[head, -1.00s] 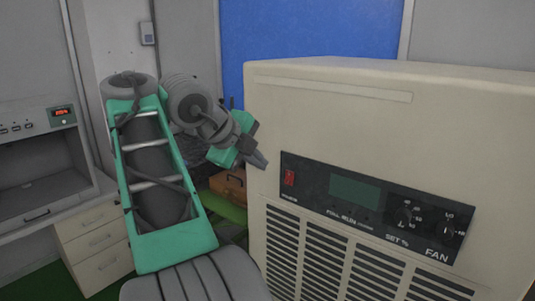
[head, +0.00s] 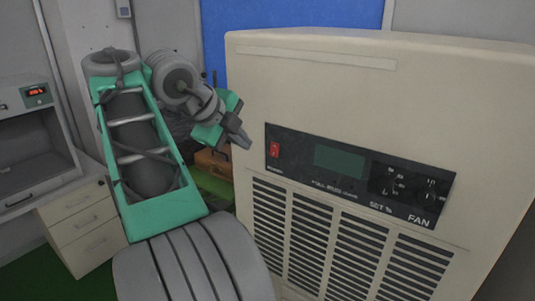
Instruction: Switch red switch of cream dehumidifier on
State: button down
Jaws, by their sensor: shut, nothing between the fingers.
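The cream dehumidifier (head: 310,105) fills the right half of the head view. Its black panel (head: 300,150) holds the small red switch (head: 275,149) at the left end, a dark display (head: 340,161) in the middle and two knobs at the right. Which way the switch is tipped is too small to tell. My gripper (head: 246,142) is shut and empty. Its tips are just left of the panel, close to the dehumidifier's front left edge and level with the switch. Whether the tips touch the casing cannot be told.
Black vent slats (head: 330,240) cover the dehumidifier's front below the panel. An orange-brown box (head: 213,163) sits behind my gripper. A cabinet with drawers (head: 85,222) and a device with a red readout (head: 37,92) stand at the left. A blue board (head: 300,15) is behind.

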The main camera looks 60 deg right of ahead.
aim_at(274, 150)
jog(key=x, duration=0.4)
jog(key=d+r+x, duration=0.1)
jog(key=x, duration=0.3)
jog(key=d+b+x, duration=0.1)
jog(key=x, duration=0.3)
jog(key=shift+s+r, duration=0.15)
jog(key=shift+r, duration=0.25)
